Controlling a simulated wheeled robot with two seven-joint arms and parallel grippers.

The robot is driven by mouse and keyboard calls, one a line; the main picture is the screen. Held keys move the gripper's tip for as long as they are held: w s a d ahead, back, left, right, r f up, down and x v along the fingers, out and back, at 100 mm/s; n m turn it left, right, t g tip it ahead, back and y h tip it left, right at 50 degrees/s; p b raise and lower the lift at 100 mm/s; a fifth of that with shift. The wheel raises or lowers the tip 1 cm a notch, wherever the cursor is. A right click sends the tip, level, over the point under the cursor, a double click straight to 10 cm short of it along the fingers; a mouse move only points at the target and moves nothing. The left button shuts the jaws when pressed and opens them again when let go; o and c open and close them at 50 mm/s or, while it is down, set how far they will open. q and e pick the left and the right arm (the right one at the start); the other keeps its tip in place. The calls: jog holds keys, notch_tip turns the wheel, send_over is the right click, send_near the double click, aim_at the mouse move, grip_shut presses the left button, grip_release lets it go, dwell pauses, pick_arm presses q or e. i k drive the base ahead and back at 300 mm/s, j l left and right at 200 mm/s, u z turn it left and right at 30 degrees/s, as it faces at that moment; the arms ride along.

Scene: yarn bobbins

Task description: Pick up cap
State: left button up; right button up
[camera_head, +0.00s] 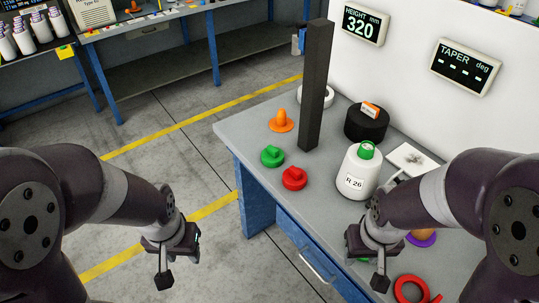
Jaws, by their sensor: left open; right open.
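Several coloured pieces that look like caps are on the grey table (232,135). A green cap (272,156) and a red cap (293,178) lie close together near its left edge. An orange cone-shaped cap (281,122) stands behind them. A white bobbin marked R 26 (357,172) stands to their right with green at its top. My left gripper (179,264) is open and empty, left of the table over the floor. My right gripper (367,266) is open and empty near the table's front, in front of the bobbin. I cannot tell which cap is meant.
A dark upright post (316,85) stands behind the red cap. A black round block (367,122) holds an orange-and-white piece. A red ring (411,289) and a partly hidden purple piece (422,239) lie near my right arm. A white wall with displays bounds the back right.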

aim_at(272, 157)
jog(key=i+j+z, duration=0.15)
jog(key=z, duration=1.4)
jog(key=j+z, duration=0.4)
jog(key=j, duration=0.15)
jog(key=j+z, duration=0.4)
jog(key=j, duration=0.2)
jog(key=k+j+z, duration=0.15)
jog(key=j+z, duration=0.25)
jog(key=k+j, duration=0.1)
jog(key=j, duration=0.25)
jog(key=k+j, duration=0.1)
jog(key=j, duration=0.25)
jog(key=k+j, duration=0.1)
jog(key=j, duration=0.25)
